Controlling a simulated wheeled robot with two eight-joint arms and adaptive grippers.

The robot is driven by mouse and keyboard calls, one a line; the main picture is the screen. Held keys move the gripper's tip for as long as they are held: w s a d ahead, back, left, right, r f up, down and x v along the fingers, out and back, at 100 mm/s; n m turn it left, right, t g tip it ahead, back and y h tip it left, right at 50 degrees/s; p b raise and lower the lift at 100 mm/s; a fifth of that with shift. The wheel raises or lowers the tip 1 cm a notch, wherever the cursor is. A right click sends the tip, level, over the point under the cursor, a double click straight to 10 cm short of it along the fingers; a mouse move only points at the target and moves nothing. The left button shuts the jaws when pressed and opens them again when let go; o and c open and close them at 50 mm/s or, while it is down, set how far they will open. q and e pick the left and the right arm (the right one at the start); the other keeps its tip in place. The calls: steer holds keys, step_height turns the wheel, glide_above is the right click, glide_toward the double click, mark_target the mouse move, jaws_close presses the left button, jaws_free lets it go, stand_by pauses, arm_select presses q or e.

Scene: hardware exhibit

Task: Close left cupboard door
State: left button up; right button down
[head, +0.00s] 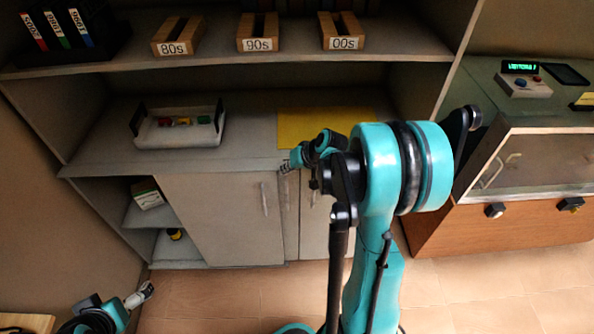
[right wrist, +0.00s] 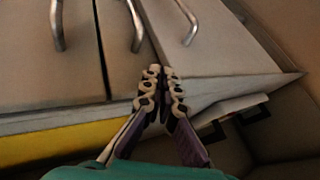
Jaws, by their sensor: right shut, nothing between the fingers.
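The left cupboard door (head: 220,215) is a pale grey panel below the counter, with a metal bar handle (head: 264,198) near its right edge. It seems to stand slightly ajar, as its edge and handle slant against the neighbouring panels in the right wrist view (right wrist: 205,45). My right gripper (head: 286,168) is shut and empty by the counter's front edge, near the door's upper right corner. Its fingers (right wrist: 163,84) meet in the right wrist view; contact with the door cannot be told. My left gripper (head: 142,293) is low at the left, above the floor; its jaws are too small to read.
Another cupboard door (head: 315,228) is partly hidden by my right arm. Open shelves (head: 150,215) lie left of the left door. The counter carries a white tray (head: 180,134) and a yellow mat (head: 300,125). A wood-fronted cabinet (head: 500,230) stands right. The floor before the door is clear.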

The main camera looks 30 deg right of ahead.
mark_target(174, 175)
steer(key=shift+w+a, duration=0.25)
steer(key=shift+a, duration=0.1)
steer(key=w+a, duration=0.6)
steer(key=a, duration=0.3)
steer(key=w+a, duration=0.6)
steer(key=a, duration=0.4)
steer(key=w+a, duration=0.5)
steer(key=a, duration=0.5)
steer(key=shift+w, duration=0.4)
steer(key=shift+w+a, duration=0.2)
steer(key=shift+a, duration=0.2)
steer(key=shift+d, duration=0.1)
